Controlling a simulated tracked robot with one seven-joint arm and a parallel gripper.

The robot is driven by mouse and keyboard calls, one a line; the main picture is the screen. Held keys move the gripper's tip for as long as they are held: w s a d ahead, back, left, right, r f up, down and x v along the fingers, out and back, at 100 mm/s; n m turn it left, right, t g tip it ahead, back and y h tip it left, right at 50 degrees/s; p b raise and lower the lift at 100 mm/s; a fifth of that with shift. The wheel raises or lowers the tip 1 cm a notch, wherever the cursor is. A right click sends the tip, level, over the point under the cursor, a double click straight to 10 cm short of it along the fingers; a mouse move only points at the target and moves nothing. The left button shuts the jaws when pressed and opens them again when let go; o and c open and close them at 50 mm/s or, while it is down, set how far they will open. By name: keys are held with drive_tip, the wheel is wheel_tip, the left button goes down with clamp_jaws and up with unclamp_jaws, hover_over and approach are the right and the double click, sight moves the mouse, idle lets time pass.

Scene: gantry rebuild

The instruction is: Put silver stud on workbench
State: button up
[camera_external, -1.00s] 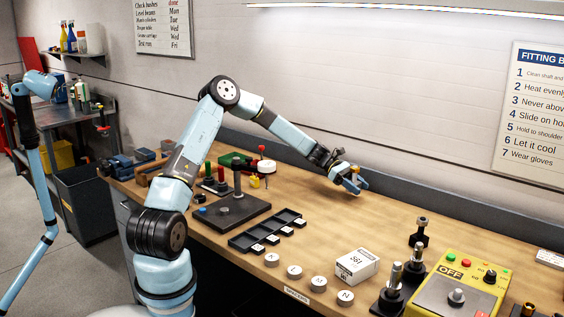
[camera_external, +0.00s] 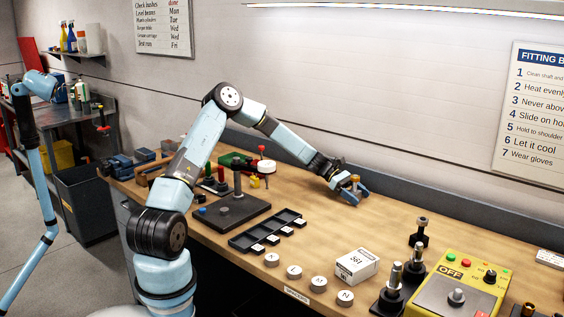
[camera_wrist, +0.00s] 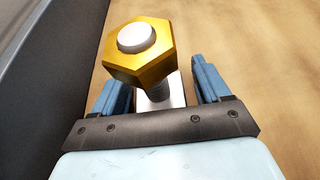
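The silver stud shows in the wrist view as a pale shaft (camera_wrist: 160,95) under a brass hex nut (camera_wrist: 140,50) with a light round top. In the external view the nut (camera_external: 355,178) shows at my gripper. My gripper (camera_external: 354,195) is low over the back middle of the wooden workbench (camera_external: 400,215). In the wrist view its blue fingers (camera_wrist: 158,88) stand apart on either side of the shaft, with gaps visible. The foot of the stud is partly hidden, so I cannot tell whether it touches the bench.
A dark tray (camera_external: 245,241) and a black base plate with a post (camera_external: 232,210) are left of my gripper. A white box (camera_external: 357,265), a dark bolt stand (camera_external: 419,236) and a yellow control box (camera_external: 455,290) are in front and right. The bench around my gripper is clear.

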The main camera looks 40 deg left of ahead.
drive_tip(key=shift+r, duration=0.1)
drive_tip(key=v, duration=1.2)
